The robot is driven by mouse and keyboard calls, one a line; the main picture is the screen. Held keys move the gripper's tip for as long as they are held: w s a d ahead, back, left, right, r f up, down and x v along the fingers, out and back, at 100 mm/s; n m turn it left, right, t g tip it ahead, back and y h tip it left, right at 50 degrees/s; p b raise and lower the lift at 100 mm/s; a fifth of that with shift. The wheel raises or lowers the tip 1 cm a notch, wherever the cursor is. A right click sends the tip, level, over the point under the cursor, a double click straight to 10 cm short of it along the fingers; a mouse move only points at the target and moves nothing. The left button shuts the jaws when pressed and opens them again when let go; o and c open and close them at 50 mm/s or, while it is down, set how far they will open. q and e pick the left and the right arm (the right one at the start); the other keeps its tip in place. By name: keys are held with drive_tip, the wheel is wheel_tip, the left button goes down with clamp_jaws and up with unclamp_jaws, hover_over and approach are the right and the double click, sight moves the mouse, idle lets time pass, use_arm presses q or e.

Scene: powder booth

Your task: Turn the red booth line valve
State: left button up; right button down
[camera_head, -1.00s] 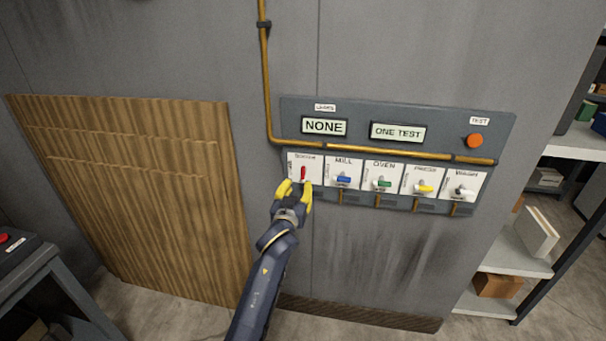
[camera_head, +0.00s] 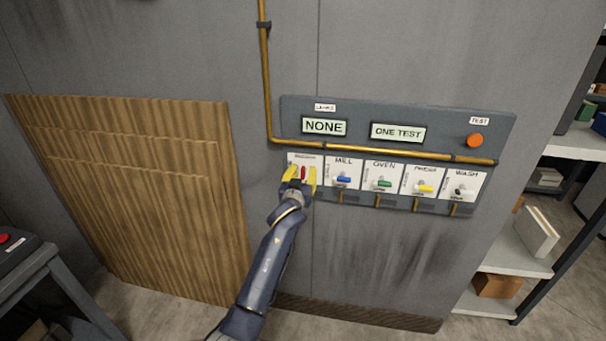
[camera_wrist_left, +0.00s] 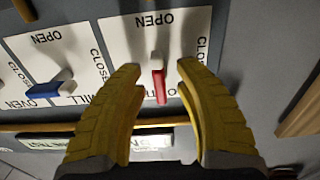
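The red valve handle (camera_head: 303,173) is the leftmost in the row on the grey panel (camera_head: 400,108), and it stands upright. In the left wrist view the red handle (camera_wrist_left: 159,84) sits between the two yellow fingers, with a gap on each side. My left gripper (camera_head: 300,176) is open around it at the panel and also shows in the left wrist view (camera_wrist_left: 157,75). Its fingers hide part of the red valve's white label plate. My right gripper is not in view.
To the right are the blue (camera_head: 344,180), green (camera_head: 383,184), yellow (camera_head: 424,188) and white (camera_head: 463,192) handles, all lying sideways. A brass pipe (camera_head: 380,150) runs above them. An orange button (camera_head: 475,140) is at upper right. Shelves (camera_head: 515,255) stand at right.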

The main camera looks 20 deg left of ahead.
use_arm(q)
drive_tip(key=shift+o, duration=0.4)
clamp_jaws()
drive_tip(key=shift+m, duration=0.4)
drive_tip(key=m, duration=0.4)
drive_tip(key=shift+d, duration=0.1)
drive_tip(key=m, duration=0.4)
drive_tip(key=shift+d+f+m, duration=0.1)
drive_tip(key=shift+m, duration=0.2)
drive_tip(key=m, duration=0.4)
drive_tip(key=shift+f, duration=0.1)
drive_tip(key=shift+d+f+m, duration=0.1)
drive_tip(key=shift+m, duration=2.3)
